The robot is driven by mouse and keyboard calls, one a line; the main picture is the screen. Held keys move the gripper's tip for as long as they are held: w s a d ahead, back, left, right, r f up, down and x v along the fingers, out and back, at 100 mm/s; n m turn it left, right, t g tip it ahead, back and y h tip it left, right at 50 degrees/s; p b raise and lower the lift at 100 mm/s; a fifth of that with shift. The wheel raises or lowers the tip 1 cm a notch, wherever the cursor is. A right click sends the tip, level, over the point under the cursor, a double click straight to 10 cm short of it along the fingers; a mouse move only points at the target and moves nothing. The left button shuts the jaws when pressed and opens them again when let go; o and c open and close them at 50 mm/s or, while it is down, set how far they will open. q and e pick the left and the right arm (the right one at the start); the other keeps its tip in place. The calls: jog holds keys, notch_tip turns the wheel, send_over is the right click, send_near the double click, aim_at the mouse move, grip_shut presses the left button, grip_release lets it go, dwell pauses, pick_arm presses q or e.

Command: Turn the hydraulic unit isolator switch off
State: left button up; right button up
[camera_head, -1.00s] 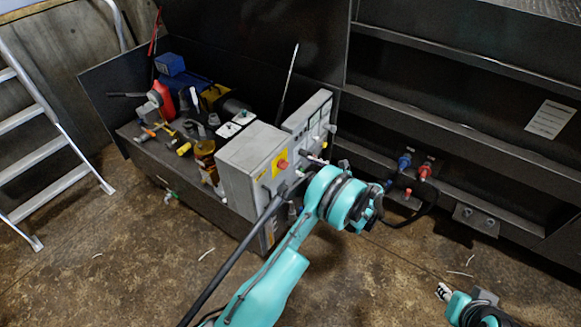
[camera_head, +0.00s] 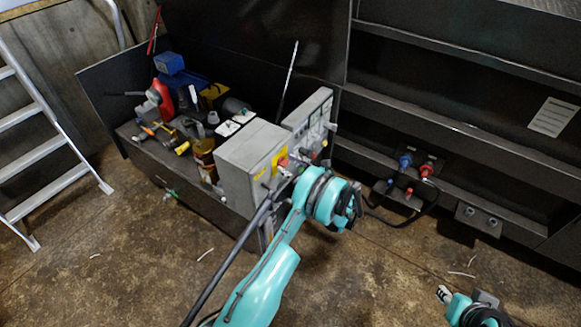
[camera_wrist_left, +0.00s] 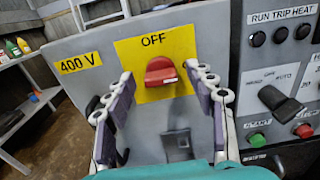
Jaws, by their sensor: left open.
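The isolator switch is a red knob (camera_wrist_left: 161,71) on a yellow plate (camera_wrist_left: 128,52) marked OFF above it. It is on the front of a grey box marked 400 V, and looks wider than tall; I cannot tell its setting. In the head view the red switch (camera_head: 283,162) shows small on the grey box (camera_head: 236,170). My left gripper (camera_wrist_left: 158,73) is open, with one finger at each side of the switch. I see no clear contact. In the head view my left wrist partly hides the gripper. Part of my right arm's end (camera_head: 444,294) shows at bottom right; its jaws are unclear.
Right of the box is a control panel (camera_wrist_left: 280,75) with a black selector (camera_wrist_left: 280,103) and green and red buttons. A bench (camera_head: 150,150) with bottles and tools stands behind left. A ladder (camera_head: 50,150) is at far left. Blue and red hose couplings (camera_head: 416,166) are right.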

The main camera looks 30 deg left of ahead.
pick_arm(q)
jog(key=c, duration=1.2)
jog(key=shift+o, duration=0.2)
jog(key=shift+n, duration=0.3)
jog(key=n, duration=0.3)
jog(key=shift+s, duration=0.1)
jog(key=n, duration=0.9)
jog(key=shift+s+f+n, duration=0.15)
jog(key=shift+n, duration=0.15)
jog(key=shift+f+n, duration=0.1)
jog(key=shift+n, duration=2.2)
